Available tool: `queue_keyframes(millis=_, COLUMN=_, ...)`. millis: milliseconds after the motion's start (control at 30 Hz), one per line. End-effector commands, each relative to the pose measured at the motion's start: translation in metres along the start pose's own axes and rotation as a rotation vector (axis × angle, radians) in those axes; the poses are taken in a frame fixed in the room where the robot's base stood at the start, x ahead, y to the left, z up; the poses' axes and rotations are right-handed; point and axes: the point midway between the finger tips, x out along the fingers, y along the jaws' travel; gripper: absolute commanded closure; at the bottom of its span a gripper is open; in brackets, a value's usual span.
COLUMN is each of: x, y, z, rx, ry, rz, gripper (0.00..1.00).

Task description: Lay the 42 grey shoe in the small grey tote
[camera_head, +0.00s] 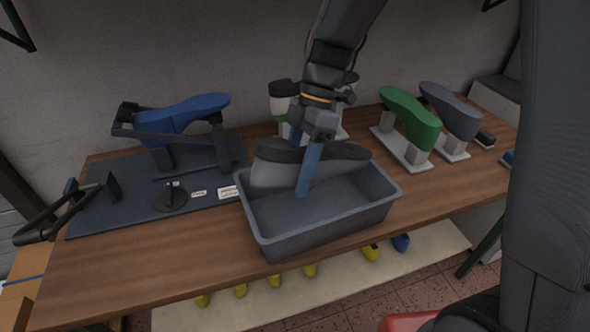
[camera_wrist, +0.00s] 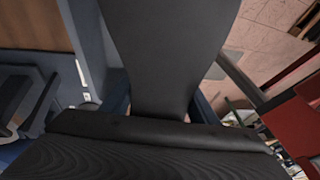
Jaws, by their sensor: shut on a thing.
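A grey shoe (camera_head: 280,172) with a dark sole is held over the small grey tote (camera_head: 330,230), its underside facing up. My gripper (camera_head: 308,168) is shut on it, with one blue finger showing down its near side. The shoe overlaps the tote's back rim and inside in the head view, and I cannot tell whether it touches the floor of the tote. In the wrist view the dark sole (camera_wrist: 170,60) fills the middle, between my fingers. The size number is not readable.
A blue shoe last (camera_head: 180,115) sits on a fixture on a dark mat (camera_head: 125,210) at left. A green last (camera_head: 410,118) and another grey last (camera_head: 452,110) stand on supports at right. Bare wooden bench (camera_head: 150,265) lies in front of the mat.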

Motion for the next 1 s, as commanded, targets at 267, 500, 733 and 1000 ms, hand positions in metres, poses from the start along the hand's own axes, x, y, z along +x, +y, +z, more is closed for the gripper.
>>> queue_keyframes(millis=267, x=0.009, y=0.003, z=0.004, rx=0.000, ry=0.000, rz=0.000, gripper=0.78)
queue_keyframes(millis=500, x=0.017, y=0.004, z=0.007, rx=-0.001, ry=0.000, rz=0.000, gripper=0.78)
queue_keyframes(millis=733, x=0.019, y=0.005, z=0.007, rx=-0.001, ry=0.000, rz=0.000, gripper=0.78)
queue_keyframes(millis=1000, x=0.019, y=0.005, z=0.007, rx=0.000, ry=0.000, rz=0.000, gripper=0.78)
